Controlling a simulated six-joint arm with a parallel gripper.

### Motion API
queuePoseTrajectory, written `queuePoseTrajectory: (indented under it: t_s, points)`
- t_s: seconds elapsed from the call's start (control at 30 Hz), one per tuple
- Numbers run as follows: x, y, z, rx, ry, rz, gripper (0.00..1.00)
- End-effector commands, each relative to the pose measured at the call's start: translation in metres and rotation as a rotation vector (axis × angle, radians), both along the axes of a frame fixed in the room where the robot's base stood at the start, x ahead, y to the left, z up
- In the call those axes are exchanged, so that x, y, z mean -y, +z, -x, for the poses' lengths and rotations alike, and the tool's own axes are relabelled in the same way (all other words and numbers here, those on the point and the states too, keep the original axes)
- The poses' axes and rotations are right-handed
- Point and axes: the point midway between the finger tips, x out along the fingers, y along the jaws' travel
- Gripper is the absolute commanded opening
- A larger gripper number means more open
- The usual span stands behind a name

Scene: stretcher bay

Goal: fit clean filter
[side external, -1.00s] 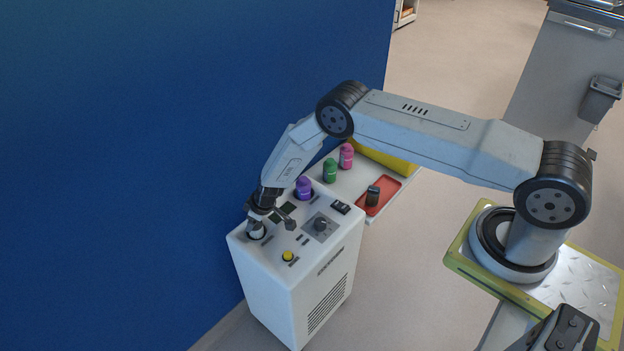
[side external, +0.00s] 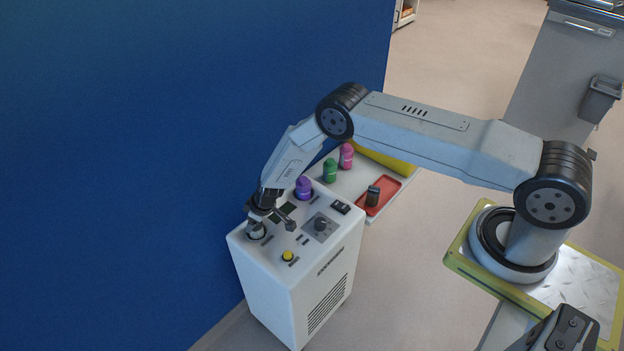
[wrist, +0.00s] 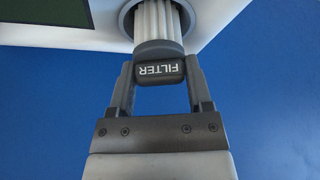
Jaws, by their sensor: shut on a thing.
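The white filter (wrist: 157,22) has a pleated body and a dark cap marked FILTER. In the wrist view my gripper (wrist: 160,72) is shut on the cap, one finger on each side. The far end of the pleated body is inside a round dark-rimmed port, and part of the pleats shows outside it. In the side external view my gripper (side external: 257,219) is over the left corner of the white machine's top (side external: 272,242). There the filter is small and partly hidden by the fingers.
The machine top also carries a purple container (side external: 303,188), a dial (side external: 320,225), a yellow button (side external: 288,255) and a black switch (side external: 341,207). Behind it, a shelf holds a green bottle (side external: 330,171), a pink bottle (side external: 346,156) and a red tray (side external: 388,188) with a dark cylinder (side external: 373,195). A blue wall (side external: 150,150) stands close on the left.

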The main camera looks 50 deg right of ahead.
Motion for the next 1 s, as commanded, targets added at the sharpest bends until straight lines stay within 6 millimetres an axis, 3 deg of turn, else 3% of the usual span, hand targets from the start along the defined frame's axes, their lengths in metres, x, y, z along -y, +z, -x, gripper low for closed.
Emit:
queuePoseTrajectory:
  t_s: [0.67,0.7,0.73,1.0]
  points:
    - [-0.0001,-0.0097,-0.0001,0.0,0.0,0.0,0.07]
    - [-0.0001,-0.0097,-0.0002,0.0,0.0,0.0,0.71]
    - [-0.0001,-0.0097,-0.0002,0.0,0.0,0.0,0.79]
    - [0.0,-0.0098,0.0001,0.0,0.0,0.0,0.79]
